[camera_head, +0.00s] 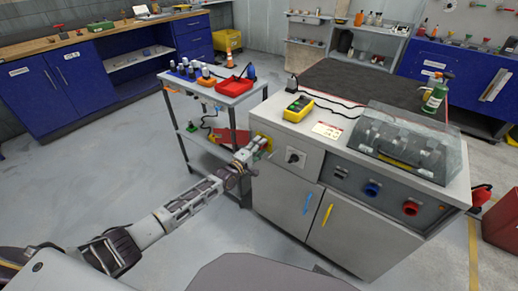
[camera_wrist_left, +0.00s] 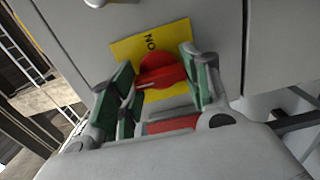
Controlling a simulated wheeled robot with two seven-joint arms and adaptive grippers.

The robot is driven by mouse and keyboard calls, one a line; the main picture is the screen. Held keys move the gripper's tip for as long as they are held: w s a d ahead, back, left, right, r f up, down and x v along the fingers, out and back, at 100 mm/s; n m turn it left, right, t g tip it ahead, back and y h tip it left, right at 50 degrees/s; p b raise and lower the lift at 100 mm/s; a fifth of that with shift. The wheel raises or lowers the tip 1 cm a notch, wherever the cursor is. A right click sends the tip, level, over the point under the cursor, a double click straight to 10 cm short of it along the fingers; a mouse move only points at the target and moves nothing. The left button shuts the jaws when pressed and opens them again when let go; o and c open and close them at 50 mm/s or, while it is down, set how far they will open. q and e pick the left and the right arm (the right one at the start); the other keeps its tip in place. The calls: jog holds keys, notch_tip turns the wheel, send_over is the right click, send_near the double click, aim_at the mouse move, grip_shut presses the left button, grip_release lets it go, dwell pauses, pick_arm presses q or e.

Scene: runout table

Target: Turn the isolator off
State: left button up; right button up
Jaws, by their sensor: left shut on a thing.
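The isolator is a red rotary knob (camera_wrist_left: 162,70) on a yellow plate (camera_wrist_left: 124,50) marked ON; the lettering looks turned over in the left wrist view. A pale line shows on the knob, toward its lower left. In the head view the yellow plate (camera_head: 263,136) is on the left end of the grey machine cabinet's front. My left gripper (camera_head: 256,149) is at this plate, and its fingers hide the knob there. In the left wrist view the green-padded fingers of my left gripper (camera_wrist_left: 162,78) are closed on both sides of the red knob. My right gripper is not in view.
The grey cabinet (camera_head: 283,195) also carries a black selector (camera_head: 294,157), a blue knob (camera_head: 372,189) and a red knob (camera_head: 411,208). A yellow device (camera_head: 298,108) lies on top. A grey trolley (camera_head: 228,98) stands close to the left. The floor in front is clear.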

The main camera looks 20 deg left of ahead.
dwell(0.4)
pick_arm(q)
jog(key=o, duration=1.1)
jog(key=shift+s, duration=0.2)
jog(key=shift+v, duration=5.8)
